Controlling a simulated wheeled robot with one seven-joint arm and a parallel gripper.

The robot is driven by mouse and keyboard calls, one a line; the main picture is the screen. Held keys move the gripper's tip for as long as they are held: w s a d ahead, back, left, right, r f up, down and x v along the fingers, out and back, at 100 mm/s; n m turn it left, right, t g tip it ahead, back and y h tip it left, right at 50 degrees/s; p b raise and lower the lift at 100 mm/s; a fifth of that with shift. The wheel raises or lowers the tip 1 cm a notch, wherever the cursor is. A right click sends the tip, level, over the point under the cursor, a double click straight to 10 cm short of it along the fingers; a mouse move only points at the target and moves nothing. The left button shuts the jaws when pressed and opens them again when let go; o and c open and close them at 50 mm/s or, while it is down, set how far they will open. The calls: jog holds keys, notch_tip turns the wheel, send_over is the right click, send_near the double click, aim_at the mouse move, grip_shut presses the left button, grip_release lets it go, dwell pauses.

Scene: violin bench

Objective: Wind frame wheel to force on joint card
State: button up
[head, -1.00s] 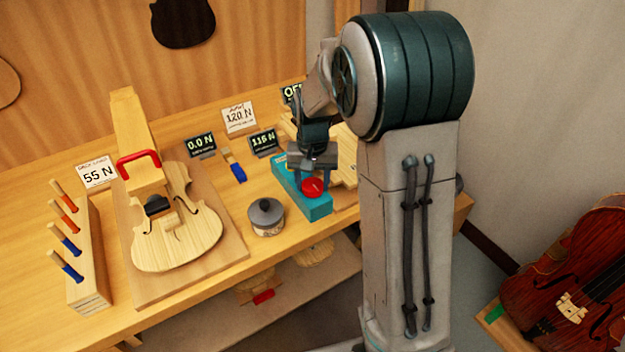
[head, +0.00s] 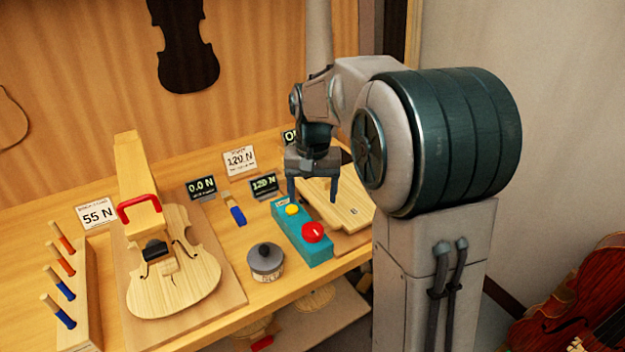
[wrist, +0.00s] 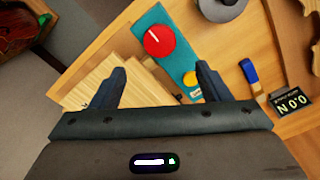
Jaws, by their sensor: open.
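The red wheel (head: 312,232) sits on the teal frame (head: 290,232) on the bench. A white mark shows on it in the wrist view (wrist: 159,40). A yellow knob (head: 292,210) is at the frame's other end. My gripper (head: 313,200) is open and empty, raised above the frame and apart from the wheel. In the wrist view its fingers (wrist: 162,74) are spread, with the wheel beyond them.
A pale violin body (head: 195,285) lies on a board at left, near a 0.0 N display (head: 201,188) and a 55 N card (head: 97,214). Pale wooden plates (head: 345,208) lie right of the frame.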

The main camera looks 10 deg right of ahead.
notch_tip(320, 180, up, 4)
jog(key=shift+f, duration=0.25)
jog(key=shift+s, duration=0.1)
dwell(1.0)
jog(key=s+f+n+t, duration=0.1)
jog(key=s+f, duration=0.1)
jog(key=s, duration=0.8)
jog(key=s+f+n+t, duration=0.1)
jog(key=s+f+t, duration=0.1)
jog(key=s, duration=0.9)
jog(key=shift+d+n, duration=0.4)
jog(key=shift+d, duration=0.05)
